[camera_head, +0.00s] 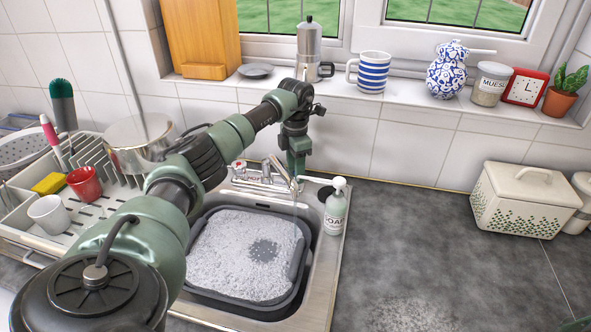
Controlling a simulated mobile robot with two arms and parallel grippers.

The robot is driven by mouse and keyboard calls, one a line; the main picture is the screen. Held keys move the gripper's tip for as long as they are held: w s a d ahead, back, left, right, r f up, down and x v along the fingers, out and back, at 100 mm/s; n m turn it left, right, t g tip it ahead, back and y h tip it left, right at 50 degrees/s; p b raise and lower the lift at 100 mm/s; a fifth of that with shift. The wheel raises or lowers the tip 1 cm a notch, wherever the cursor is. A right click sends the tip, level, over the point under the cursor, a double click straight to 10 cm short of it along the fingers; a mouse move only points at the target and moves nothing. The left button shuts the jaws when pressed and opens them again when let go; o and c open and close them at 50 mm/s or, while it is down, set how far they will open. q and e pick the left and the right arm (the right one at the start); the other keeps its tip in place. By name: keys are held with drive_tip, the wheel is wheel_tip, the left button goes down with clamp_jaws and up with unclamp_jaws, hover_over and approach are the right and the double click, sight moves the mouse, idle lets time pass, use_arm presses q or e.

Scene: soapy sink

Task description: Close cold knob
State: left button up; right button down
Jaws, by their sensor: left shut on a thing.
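The metal faucet (280,172) stands at the back of the sink, its spout reaching over the basin. A knob with a red mark (239,167) shows at its left side. My left arm comes in from the left and reaches over the sink. My left gripper (298,176) points down at the right side of the faucet, shut on the cold knob, which it mostly hides. A faint thin stream seems to fall below the spout. My right gripper is not in view.
A grey tub (297,262) of foam sits in the sink. A soap bottle (336,208) stands close to the right of my gripper. A dish rack (108,208) is at left, partly behind my arm. The dark counter (410,235) at right is clear up to a cream box (525,200).

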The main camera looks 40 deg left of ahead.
use_arm(q)
drive_tip(key=shift+m, duration=2.1)
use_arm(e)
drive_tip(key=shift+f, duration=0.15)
use_arm(q)
drive_tip(key=o, duration=1.4)
wheel_tip(320, 180, up, 12)
drive_tip(key=p, duration=0.9)
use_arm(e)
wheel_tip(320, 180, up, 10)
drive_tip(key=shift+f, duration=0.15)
